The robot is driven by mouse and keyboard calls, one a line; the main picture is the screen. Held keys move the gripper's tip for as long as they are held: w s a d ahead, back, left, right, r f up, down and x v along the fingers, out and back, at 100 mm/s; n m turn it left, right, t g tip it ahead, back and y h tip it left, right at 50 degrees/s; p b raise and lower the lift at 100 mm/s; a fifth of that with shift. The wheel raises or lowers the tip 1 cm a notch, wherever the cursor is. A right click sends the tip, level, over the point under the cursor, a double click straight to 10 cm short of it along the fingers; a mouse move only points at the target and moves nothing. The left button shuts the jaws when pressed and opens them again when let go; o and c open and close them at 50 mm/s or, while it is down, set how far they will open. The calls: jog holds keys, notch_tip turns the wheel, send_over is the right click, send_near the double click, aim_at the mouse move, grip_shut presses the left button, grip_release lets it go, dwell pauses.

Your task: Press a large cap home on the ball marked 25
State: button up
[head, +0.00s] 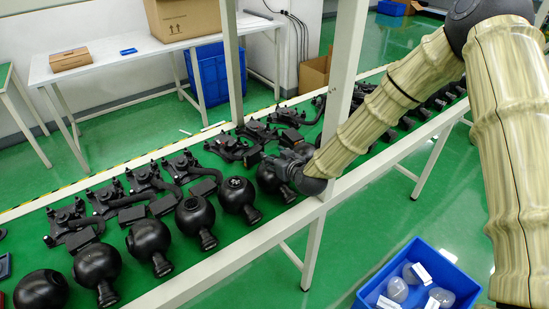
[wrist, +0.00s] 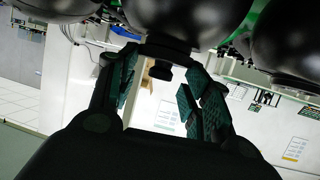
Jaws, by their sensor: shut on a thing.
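Black camera balls (head: 97,263) with short necks stand in a row along the green bench; I cannot read a 25 on any of them. My gripper (head: 288,168) is low over the far ball of the row (head: 268,180), and its fingers are hidden there. In the wrist view, my gripper (wrist: 162,92) has its fingers on both sides of a small dark round part (wrist: 160,70), just below a large black ball (wrist: 185,18). I cannot tell whether this part is a large cap or part of the ball, nor how it is seated.
Black gimbal frames (head: 145,178) lie behind the balls. A white post (head: 338,75) rises close to my forearm. A blue bin (head: 366,291) with several pale domes and white cards stands at the lower right. A white table (head: 120,72) with cardboard boxes stands behind.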

jog(key=shift+f, duration=0.2)
jog(key=o, duration=0.8)
jog(key=shift+s+d, duration=0.1)
jog(key=v, duration=1.1)
jog(key=shift+s+r, duration=0.25)
jog(key=shift+s, duration=0.1)
jog(key=shift+d, duration=0.15)
